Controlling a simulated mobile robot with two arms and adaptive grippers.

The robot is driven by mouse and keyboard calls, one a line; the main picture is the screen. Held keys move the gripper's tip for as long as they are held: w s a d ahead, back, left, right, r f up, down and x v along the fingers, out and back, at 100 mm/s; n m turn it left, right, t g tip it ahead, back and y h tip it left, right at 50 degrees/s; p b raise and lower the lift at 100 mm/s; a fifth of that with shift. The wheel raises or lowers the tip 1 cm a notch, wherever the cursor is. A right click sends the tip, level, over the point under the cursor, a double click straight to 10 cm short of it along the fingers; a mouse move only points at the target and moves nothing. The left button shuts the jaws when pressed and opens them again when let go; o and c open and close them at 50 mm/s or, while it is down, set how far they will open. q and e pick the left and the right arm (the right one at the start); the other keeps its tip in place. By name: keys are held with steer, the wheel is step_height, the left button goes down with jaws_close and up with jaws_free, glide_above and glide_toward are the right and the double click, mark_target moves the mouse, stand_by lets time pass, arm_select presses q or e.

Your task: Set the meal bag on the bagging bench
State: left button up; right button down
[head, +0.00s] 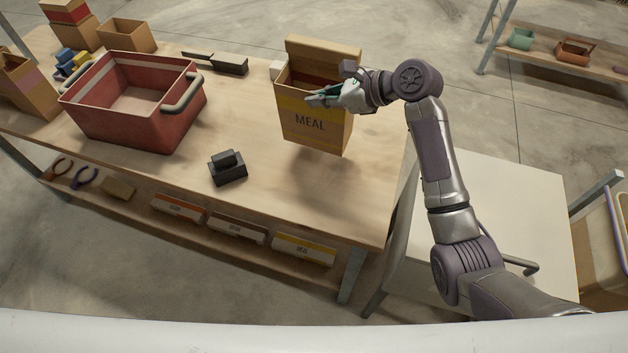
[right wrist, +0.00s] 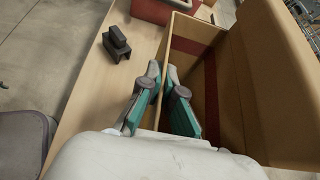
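The meal bag (head: 312,122) is a tan, box-like bag with a yellow band and the word MEAL. Its top is open, with a flap standing at the back. It is at the right part of the wooden bench (head: 270,185); whether its base touches the top is hard to tell. My right gripper (head: 325,98) is at its upper rim. In the right wrist view its teal-padded fingers (right wrist: 166,98) are close on either side of the bag's wall (right wrist: 228,90), one inside and one outside, shut on it. My left gripper is not in view.
A red crate (head: 135,118) with handles and a small black block (head: 228,168) are on the bench. Cartons (head: 126,37) stand at the back left. A pale table (head: 500,200) is to the right. Bare wood lies left of the bag.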

mark_target(299, 77)
steer(key=shift+g, duration=0.6)
steer(key=w+r, duration=0.1)
steer(key=w+a+r, duration=0.1)
steer(key=w+r, duration=0.1)
steer(key=shift+w+a+r, duration=0.25)
steer(key=shift+w+a, duration=0.05)
steer(key=shift+w, duration=0.05)
steer(key=shift+a, duration=0.1)
steer(key=s+d+f+p, duration=0.1)
steer(key=s+f+p, duration=0.2)
steer(key=s+f, duration=0.7)
steer(key=shift+s+f+p, duration=0.35)
steer(key=shift+s+p, duration=0.05)
steer(key=shift+s, duration=0.2)
steer(key=c, duration=1.3)
jaws_free()
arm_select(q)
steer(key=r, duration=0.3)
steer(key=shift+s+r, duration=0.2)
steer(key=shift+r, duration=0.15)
arm_select(e)
steer(key=shift+d, duration=0.1)
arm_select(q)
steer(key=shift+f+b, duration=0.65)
arm_select(e)
steer(key=v, duration=1.2)
steer(key=shift+f, duration=0.1)
